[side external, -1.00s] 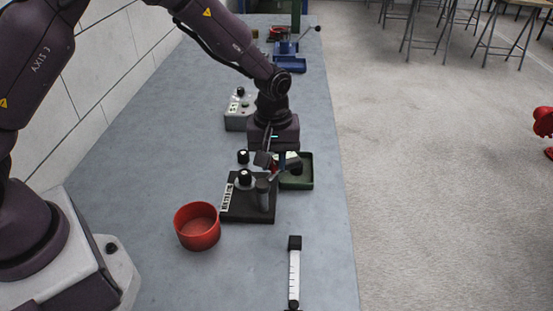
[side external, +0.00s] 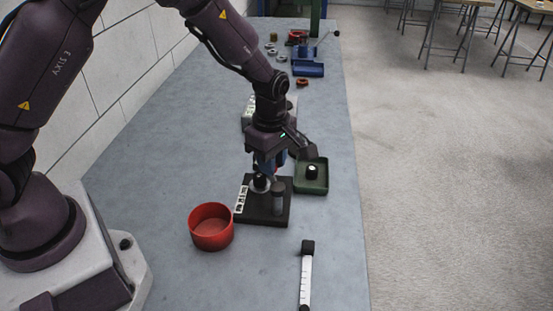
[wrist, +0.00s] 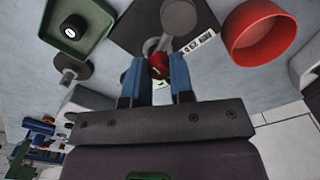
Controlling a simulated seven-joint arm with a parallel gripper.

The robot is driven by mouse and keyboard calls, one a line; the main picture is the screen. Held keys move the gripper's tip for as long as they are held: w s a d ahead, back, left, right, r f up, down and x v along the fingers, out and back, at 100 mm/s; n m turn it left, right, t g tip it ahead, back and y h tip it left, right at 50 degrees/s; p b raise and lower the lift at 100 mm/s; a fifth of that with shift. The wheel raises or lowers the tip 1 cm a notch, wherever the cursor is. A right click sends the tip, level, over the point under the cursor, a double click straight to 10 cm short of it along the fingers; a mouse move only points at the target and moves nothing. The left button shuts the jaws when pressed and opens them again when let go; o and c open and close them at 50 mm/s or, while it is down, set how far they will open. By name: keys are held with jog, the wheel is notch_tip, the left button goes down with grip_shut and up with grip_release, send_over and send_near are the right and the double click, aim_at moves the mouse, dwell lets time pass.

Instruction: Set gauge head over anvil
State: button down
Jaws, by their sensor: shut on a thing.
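My gripper (wrist: 158,78) points down over the black gauge base plate (side external: 250,219), with its blue fingers shut on a small red part (wrist: 158,64), which I take to be the gauge head. A grey post (side external: 278,199) stands on the plate, beside and to the right of the gripper. In the side view a black-topped round piece (side external: 260,182) sits on the plate just below the fingers, where the anvil seems to be. The anvil itself, and any contact between it and the head, are hidden. A white marked strip (side external: 241,199) lies along the plate's left edge.
A red bowl (side external: 211,228) stands close to the plate. A green tray (side external: 322,184) with a black-topped piece (side external: 312,172) is behind it to the right. Another black-topped piece (wrist: 77,70) stands near the tray. A scaled bar (side external: 306,275) lies in front.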

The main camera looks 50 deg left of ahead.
jog(key=shift+s+r+n, duration=0.1)
jog(key=shift+s+n, duration=0.2)
jog(key=shift+n, duration=0.7)
jog(key=c, duration=1)
grip_release()
jog(key=shift+a, duration=0.1)
notch_tip(320, 180, up, 13)
jog(key=shift+f, duration=0.1)
